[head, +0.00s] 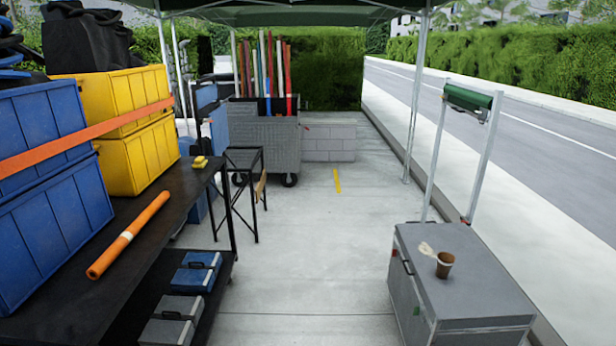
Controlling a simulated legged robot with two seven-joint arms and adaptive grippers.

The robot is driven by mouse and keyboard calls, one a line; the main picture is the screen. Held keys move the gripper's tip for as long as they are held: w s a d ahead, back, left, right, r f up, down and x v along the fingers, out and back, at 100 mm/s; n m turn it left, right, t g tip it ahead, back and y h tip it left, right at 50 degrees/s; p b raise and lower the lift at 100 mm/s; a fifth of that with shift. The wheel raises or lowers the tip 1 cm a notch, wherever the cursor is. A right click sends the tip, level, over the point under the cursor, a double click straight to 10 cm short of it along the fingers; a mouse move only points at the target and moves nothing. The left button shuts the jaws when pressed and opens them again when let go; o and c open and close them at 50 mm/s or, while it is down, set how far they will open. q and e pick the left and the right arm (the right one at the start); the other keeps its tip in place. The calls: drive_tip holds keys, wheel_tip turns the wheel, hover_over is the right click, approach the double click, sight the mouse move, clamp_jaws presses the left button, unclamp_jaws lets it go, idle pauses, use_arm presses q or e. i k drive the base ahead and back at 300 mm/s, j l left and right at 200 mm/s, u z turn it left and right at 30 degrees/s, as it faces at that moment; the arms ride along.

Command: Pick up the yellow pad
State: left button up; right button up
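A small yellow object (200,162), which looks like the yellow pad, lies near the far right corner of the dark table (165,212) on the left. It is small in the head view, and its exact shape is hard to make out. Neither of my grippers is in view.
Blue crates (45,215) and yellow crates (140,155) are stacked on the table, with an orange tube (128,235) in front. Toolboxes (196,272) sit on the lower shelf. A grey chest (460,280) with a cup (445,266) stands right. The floor between is clear.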

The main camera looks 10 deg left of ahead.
sight(200, 163)
drive_tip(key=i+u, duration=0.1)
drive_tip(key=i, duration=2)
drive_tip(key=i+u, duration=0.2)
drive_tip(key=i, duration=0.3)
drive_tip(key=i+l+u, duration=0.2)
drive_tip(key=i, duration=0.25)
drive_tip(key=i+l+u, duration=0.2)
drive_tip(key=i, duration=0.3)
drive_tip(key=i+l+u, duration=0.2)
drive_tip(key=i, duration=0.25)
